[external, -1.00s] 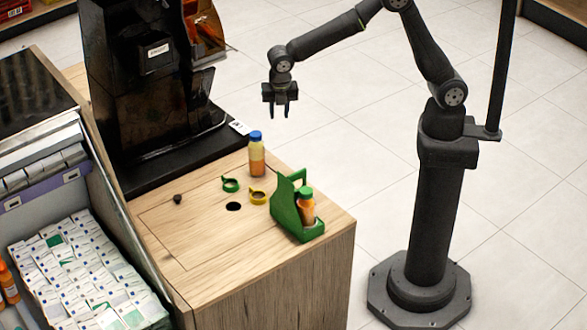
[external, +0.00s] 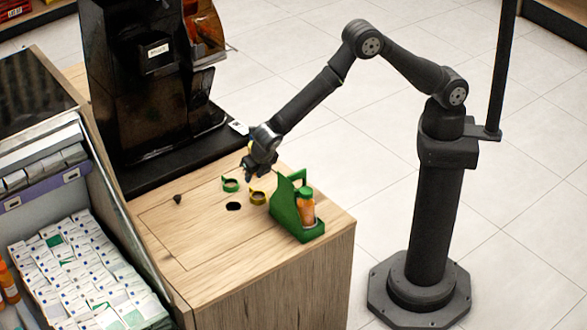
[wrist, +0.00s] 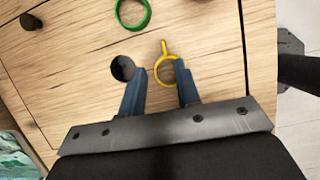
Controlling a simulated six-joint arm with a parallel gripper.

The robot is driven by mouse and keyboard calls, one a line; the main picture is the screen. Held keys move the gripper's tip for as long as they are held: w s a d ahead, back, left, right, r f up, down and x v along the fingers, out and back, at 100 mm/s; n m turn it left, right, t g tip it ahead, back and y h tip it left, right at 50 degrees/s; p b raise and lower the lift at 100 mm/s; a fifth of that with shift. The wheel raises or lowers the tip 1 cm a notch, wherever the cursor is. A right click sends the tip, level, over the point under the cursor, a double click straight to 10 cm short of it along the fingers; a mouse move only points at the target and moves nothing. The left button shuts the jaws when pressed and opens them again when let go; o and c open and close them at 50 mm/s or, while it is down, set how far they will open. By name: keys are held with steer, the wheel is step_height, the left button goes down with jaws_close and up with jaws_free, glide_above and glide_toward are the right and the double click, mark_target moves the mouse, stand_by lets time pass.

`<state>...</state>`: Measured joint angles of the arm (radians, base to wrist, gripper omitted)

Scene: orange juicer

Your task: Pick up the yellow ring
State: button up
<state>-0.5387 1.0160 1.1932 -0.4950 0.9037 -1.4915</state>
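The yellow ring (external: 258,197), with a short handle, lies on the wooden counter. My gripper (external: 254,171) has its fingers pointing down above the counter, just behind and left of the ring. In the wrist view, my gripper (wrist: 156,72) is open and empty. The yellow ring (wrist: 157,70) shows between the fingertips, nearer the right one, which hides part of its right side. Its handle points away from the gripper. The fingers appear above the ring; I cannot tell the exact height.
A green ring (external: 230,185) lies beside the yellow one. A green carrier (external: 288,213) holding an orange bottle (external: 306,208) stands close on the right. A round dark hole (external: 234,206) and a small dark knob (external: 178,199) are left. The juicer (external: 145,90) stands behind.

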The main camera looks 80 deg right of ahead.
mark_target(254, 189)
steer(key=shift+x, duration=1.15)
steer(key=x, duration=0.3)
steer(key=s+x, duration=0.1)
steer(key=x, duration=0.1)
steer(key=shift+f, duration=0.2)
steer(key=shift+a, duration=0.1)
jaws_close()
